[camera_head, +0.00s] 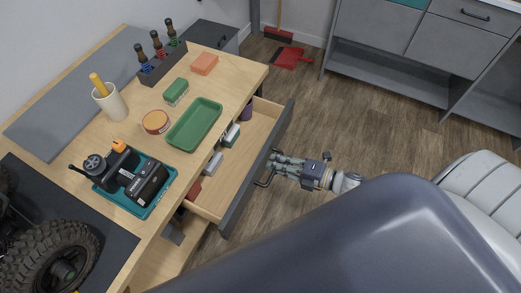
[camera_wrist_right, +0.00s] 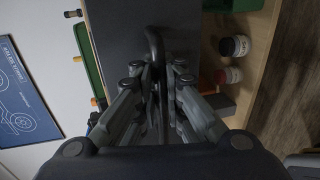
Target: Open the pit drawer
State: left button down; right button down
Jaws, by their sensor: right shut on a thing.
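The pit drawer is pulled out of the wooden workbench (camera_head: 146,223); its pale wooden floor (camera_head: 250,138) shows. Its dark grey front (camera_head: 240,207) has a dark bar handle (camera_head: 264,183). In the right wrist view the handle (camera_wrist_right: 154,45) runs between the fingers, against the drawer front (camera_wrist_right: 117,40). My right gripper (camera_head: 276,163) is at the handle and shut on it; the exact finger contact is partly hidden. My left gripper is not in view.
Inside the drawer are a few small items, among them a grey-white box (camera_head: 212,163). On the bench stand a green tray (camera_head: 194,124), a teal tray (camera_head: 135,207) with electronics, and a cup (camera_head: 111,104). Open wooden floor (camera_head: 340,125) lies right of the drawer; grey cabinets (camera_head: 375,70) stand behind.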

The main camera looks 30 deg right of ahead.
jog(key=f+v, duration=0.3)
jog(key=v, duration=1.1)
jog(key=shift+s+d+p, duration=0.35)
jog(key=shift+s+p, duration=0.05)
jog(key=shift+s, duration=0.05)
jog(key=shift+r, duration=0.1)
jog(key=c, duration=2)
grip_release()
jog(key=v, duration=1.2)
